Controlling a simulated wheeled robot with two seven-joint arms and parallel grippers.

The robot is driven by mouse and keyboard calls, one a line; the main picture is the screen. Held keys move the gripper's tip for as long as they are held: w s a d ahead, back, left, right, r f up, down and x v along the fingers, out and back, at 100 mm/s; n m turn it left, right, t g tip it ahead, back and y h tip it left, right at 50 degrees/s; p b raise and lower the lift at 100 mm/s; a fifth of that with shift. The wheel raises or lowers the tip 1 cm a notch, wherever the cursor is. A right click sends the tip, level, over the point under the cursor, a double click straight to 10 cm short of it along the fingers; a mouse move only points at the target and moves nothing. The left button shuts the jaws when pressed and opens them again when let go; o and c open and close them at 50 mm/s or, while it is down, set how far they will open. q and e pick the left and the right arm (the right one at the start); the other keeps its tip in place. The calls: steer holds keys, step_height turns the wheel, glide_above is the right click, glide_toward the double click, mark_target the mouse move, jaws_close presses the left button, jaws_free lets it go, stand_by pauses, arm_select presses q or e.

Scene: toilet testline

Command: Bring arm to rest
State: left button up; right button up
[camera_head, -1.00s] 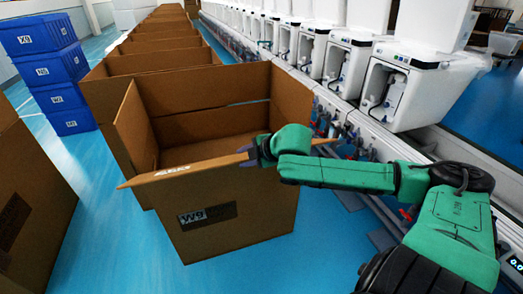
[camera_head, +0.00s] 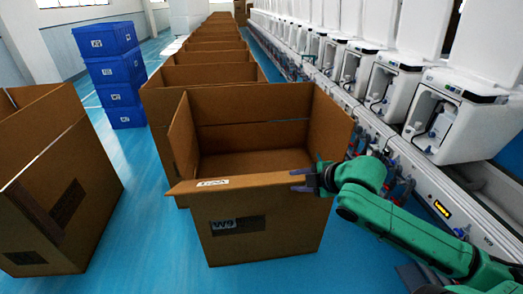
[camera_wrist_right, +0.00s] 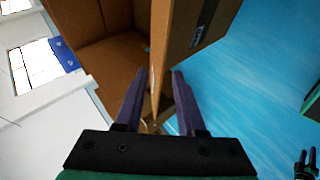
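The green right arm comes in from the lower right in the head view. Its right gripper (camera_head: 301,180) is at the top front edge of the nearest cardboard box (camera_head: 265,240), toward the box's right corner. In the right wrist view the purple fingers of the right gripper (camera_wrist_right: 160,78) stand apart, with a cardboard wall edge (camera_wrist_right: 155,60) between them. I see no firm grip on it. The left arm is not in the head view. A small dark two-pronged shape at the lower right of the wrist view may be my left gripper (camera_wrist_right: 305,162); its state is unclear.
A row of open cardboard boxes (camera_head: 210,72) runs back behind the nearest one. Another open box (camera_head: 95,190) stands at the left. Blue crates (camera_head: 118,70) are stacked behind it. White units (camera_head: 450,110) line the conveyor (camera_head: 440,205) at right. Blue floor lies between the boxes.

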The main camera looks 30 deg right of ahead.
steer(key=s+f+m+g+h, duration=0.25)
steer(key=s+f+m, duration=0.4)
steer(key=f, duration=0.45)
steer(key=s+a+f+m+g, duration=0.4)
steer(key=s+a+f+m, duration=0.4)
steer(key=s+a, duration=0.15)
step_height(320, 180, down, 22)
steer(key=s+g, duration=0.1)
steer(key=s, duration=0.1)
steer(key=s+d+f+g, duration=0.1)
steer(key=s+d+f, duration=0.1)
steer(key=s+f, duration=1.1)
steer(key=s, duration=0.3)
steer(key=shift+s+d+f+n+y, duration=0.35)
steer(key=shift+g, duration=0.25)
